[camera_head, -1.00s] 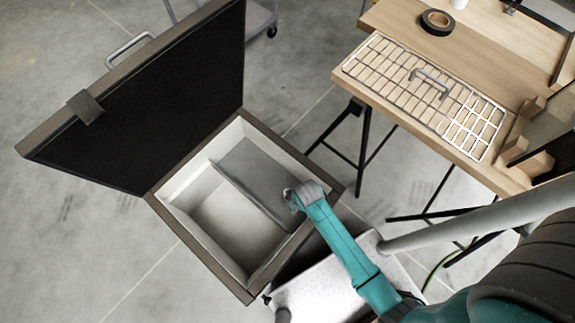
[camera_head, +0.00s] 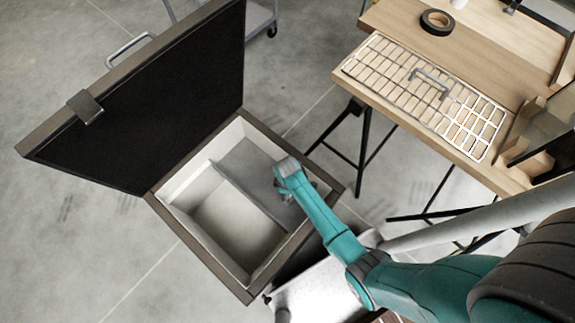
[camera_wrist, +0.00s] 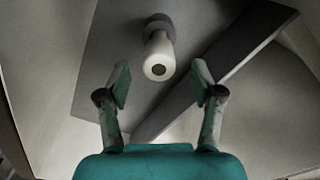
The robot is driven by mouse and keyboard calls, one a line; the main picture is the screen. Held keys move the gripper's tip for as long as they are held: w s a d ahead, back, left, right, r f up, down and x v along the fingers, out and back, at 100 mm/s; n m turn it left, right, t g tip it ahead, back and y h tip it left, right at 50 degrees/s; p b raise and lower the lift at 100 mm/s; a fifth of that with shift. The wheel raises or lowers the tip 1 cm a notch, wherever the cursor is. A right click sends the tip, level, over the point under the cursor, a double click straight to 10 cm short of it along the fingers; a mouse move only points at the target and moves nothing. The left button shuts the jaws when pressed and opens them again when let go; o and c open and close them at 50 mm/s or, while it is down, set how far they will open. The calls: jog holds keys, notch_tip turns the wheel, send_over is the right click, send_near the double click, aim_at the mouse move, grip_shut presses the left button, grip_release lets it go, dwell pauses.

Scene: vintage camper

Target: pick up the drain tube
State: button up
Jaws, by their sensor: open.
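The drain tube (camera_wrist: 158,58) looks like a short pale cylinder with a dark hole in its near end and a grey collar behind it. It stands out from a grey panel (camera_wrist: 110,60) in the wrist view. My gripper (camera_wrist: 160,76) is open, with one finger to each side of the tube's line and the tube just beyond the fingertips. No contact shows. In the head view my gripper (camera_head: 294,190) is over the right part of the open box (camera_head: 183,226), and my wrist hides the tube there.
A divider (camera_head: 245,197) splits the box; it also crosses the wrist view right of the tube (camera_wrist: 215,72). The raised lid (camera_head: 150,95) stands at the left. A wooden table (camera_head: 385,25) at the right holds a wire rack (camera_head: 400,75) and black tape (camera_head: 437,22).

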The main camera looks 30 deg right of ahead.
jog(key=shift+w+f, duration=0.1)
jog(key=shift+f, duration=2.5)
jog(key=c, duration=1.2)
